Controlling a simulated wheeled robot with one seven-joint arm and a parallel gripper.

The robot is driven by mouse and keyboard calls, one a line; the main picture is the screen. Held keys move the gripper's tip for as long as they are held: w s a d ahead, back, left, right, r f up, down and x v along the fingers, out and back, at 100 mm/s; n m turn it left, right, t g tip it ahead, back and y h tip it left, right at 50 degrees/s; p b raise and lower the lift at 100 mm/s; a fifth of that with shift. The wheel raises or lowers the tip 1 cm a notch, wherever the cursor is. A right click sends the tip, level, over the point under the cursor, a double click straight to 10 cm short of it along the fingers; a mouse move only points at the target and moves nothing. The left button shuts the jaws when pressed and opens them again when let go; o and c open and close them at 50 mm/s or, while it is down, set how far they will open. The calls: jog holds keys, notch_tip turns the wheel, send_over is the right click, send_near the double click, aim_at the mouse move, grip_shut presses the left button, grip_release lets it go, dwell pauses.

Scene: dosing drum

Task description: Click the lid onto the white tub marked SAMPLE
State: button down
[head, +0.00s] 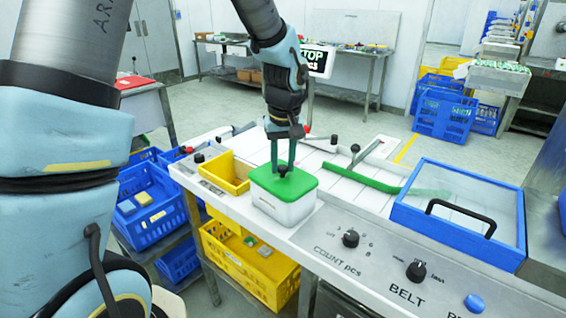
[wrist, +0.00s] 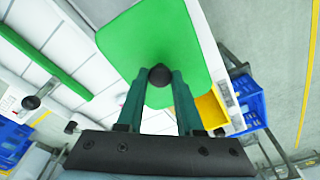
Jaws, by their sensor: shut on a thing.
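The white tub (head: 283,212) stands upright on the white work surface. No SAMPLE marking can be read on it from here. The green lid (head: 300,184) lies over the top of the tub and looks about level; I cannot tell whether its rim is clicked down. In the wrist view the green lid (wrist: 150,35) fills the upper middle. My gripper (head: 283,168) points down from above, its two green fingers shut on the lid's dark round knob (wrist: 160,75). The lid hides the inside of the tub.
A yellow bin (head: 226,172) stands left of the tub. A control panel with a COUNT knob (head: 350,238) and a BELT knob (head: 415,270) lies in front to the right. A blue-framed clear cover (head: 455,243) with a black handle and a green guide rail (head: 360,177) stand right.

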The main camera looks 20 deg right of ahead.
dwell(0.3)
grip_release()
dwell(0.6)
jog(key=shift+r+p, duration=2.15)
jog(key=shift+r, duration=0.75)
jog(key=shift+r+p, duration=0.45)
jog(key=shift+r, duration=0.15)
grip_shut()
